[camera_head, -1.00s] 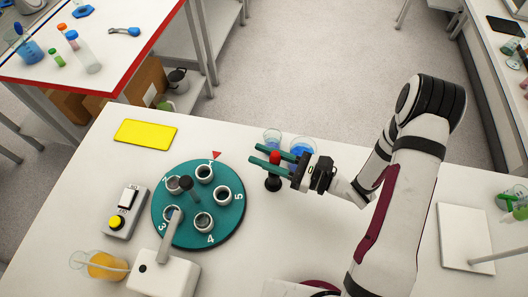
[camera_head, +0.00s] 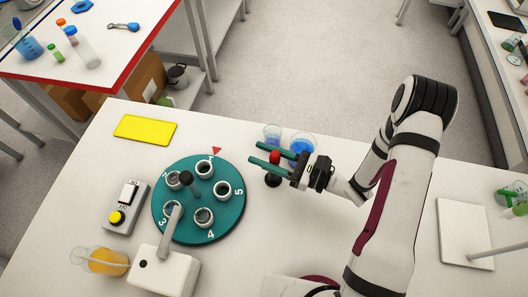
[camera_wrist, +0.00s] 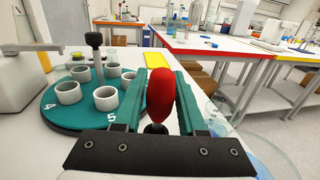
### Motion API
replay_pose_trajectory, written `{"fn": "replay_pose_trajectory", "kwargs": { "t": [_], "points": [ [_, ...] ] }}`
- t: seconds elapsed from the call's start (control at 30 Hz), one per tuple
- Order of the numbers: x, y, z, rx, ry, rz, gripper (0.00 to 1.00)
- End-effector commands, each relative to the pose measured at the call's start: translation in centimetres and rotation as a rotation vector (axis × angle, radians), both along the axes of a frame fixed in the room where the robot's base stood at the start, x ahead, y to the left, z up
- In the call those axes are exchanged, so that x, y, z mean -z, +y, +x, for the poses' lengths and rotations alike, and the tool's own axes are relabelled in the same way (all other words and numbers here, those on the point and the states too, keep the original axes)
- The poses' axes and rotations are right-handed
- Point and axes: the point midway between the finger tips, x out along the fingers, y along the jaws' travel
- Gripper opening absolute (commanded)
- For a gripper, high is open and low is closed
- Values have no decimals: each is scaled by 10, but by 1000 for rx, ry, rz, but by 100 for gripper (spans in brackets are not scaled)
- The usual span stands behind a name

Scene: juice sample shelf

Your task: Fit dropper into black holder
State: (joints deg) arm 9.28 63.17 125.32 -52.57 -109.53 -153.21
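The dropper's red bulb (camera_head: 275,156) points up over a small black holder (camera_head: 272,181) on the white table. The bulb also stands in the middle of the wrist view (camera_wrist: 160,95). The dropper's lower part is hidden, so I cannot tell how deep it sits in the holder. My gripper (camera_head: 267,153) reaches in level from the right, with one green finger on each side of the dropper. In the wrist view, the fingers of my gripper (camera_wrist: 160,78) flank the bulb closely. Whether they press on it is not clear.
Two glass vessels, one clear (camera_head: 272,132) and one with blue liquid (camera_head: 302,146), stand just behind my fingers. A green numbered turntable (camera_head: 233,221) with several cups lies to the left. A yellow pad (camera_head: 145,130) is at the far left edge.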

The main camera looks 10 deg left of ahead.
Motion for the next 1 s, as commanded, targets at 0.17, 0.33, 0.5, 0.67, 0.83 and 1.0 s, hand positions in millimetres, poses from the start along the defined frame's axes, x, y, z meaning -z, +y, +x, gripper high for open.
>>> {"fn": "replay_pose_trajectory", "kwargs": {
  "t": [0.17, 0.33, 0.5, 0.67, 0.83, 1.0],
  "points": [
    [0, 0, 0, 0, 0, 0, 66],
    [0, 0, 0, 0, 0, 0, 66],
    [0, 0, 0, 0, 0, 0, 66],
    [0, -13, -1, 5, 0, 0, 66],
    [0, -58, -10, 10, -1, -1, 66],
    [0, -109, -21, 8, -2, -1, 66]
  ]
}}
